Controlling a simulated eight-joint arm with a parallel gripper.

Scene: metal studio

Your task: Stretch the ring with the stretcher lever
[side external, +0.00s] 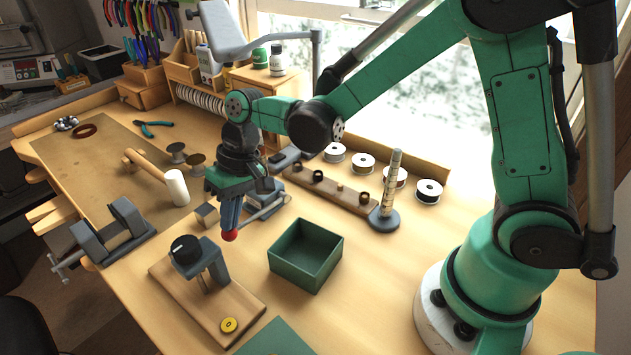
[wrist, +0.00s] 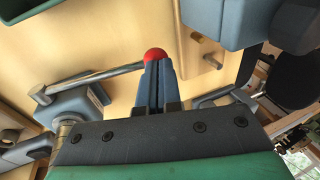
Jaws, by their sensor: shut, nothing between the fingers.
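My gripper (side external: 231,228) is shut and points down over the bench; its two blue-grey fingers (wrist: 154,84) lie side by side in the wrist view. A red ball knob (wrist: 155,55) shows right at the fingertips, and also in the side view (side external: 229,236). I cannot tell whether the fingers touch it. The knob is at the end of a metal lever rod (wrist: 97,81), which runs left to a grey stretcher body (wrist: 72,104). In the side view the stretcher (side external: 268,206) is partly hidden behind my gripper. I cannot make out the ring on it.
A green open box (side external: 306,256) stands right of my gripper. A board (side external: 238,308) with a black-topped grey stand (side external: 190,252) is in front. A tapered mandrel (side external: 390,195) stands at the right.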

